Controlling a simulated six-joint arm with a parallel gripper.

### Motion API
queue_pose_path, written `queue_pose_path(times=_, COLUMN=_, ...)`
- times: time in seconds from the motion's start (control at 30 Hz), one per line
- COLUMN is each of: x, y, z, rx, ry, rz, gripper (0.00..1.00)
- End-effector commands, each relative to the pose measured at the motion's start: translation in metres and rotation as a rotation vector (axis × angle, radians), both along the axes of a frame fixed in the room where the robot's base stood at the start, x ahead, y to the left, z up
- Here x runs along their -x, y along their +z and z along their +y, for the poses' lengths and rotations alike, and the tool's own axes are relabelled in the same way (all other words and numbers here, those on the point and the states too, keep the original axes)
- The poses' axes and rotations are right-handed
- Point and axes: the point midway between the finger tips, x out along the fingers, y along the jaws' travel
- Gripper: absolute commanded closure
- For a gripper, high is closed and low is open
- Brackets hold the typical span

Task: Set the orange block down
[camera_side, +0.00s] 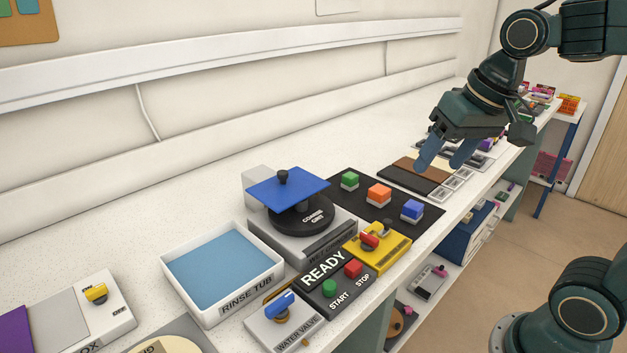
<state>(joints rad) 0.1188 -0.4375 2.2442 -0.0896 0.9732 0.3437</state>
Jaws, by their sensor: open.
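The orange block (379,191) sits upright on a small pale base on the black mat (345,204), between a green block (350,179) on its left and a blue block (412,208) on its right. My gripper (444,160) is open, with its two blue fingers pointing down. In the picture it is above and to the right of the orange block, over the area of the brown and dark panels (420,171). The fingers are apart from the block and nothing shows between them.
A grinder with a blue plate (288,187) stands left of the mat. A yellow switch box (377,246) and a START/STOP panel (338,284) line the front edge. A rinse tub (223,304) is further left. The bench behind the mat is clear.

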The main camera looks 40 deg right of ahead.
Motion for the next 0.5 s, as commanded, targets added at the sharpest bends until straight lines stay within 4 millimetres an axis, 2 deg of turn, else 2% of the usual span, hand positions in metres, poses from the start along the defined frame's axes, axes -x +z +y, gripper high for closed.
queue_pose_path(times=0.03, x=0.012, y=-0.001, z=0.004, rx=0.02, ry=0.046, rz=-0.022, gripper=0.37)
queue_pose_path(times=0.2, x=0.045, y=-0.013, z=0.011, rx=0.089, ry=0.196, rz=-0.076, gripper=0.37)
queue_pose_path(times=0.33, x=0.062, y=-0.021, z=0.014, rx=0.132, ry=0.28, rz=-0.107, gripper=0.37)
queue_pose_path(times=0.5, x=0.072, y=-0.027, z=0.014, rx=0.161, ry=0.337, rz=-0.127, gripper=0.37)
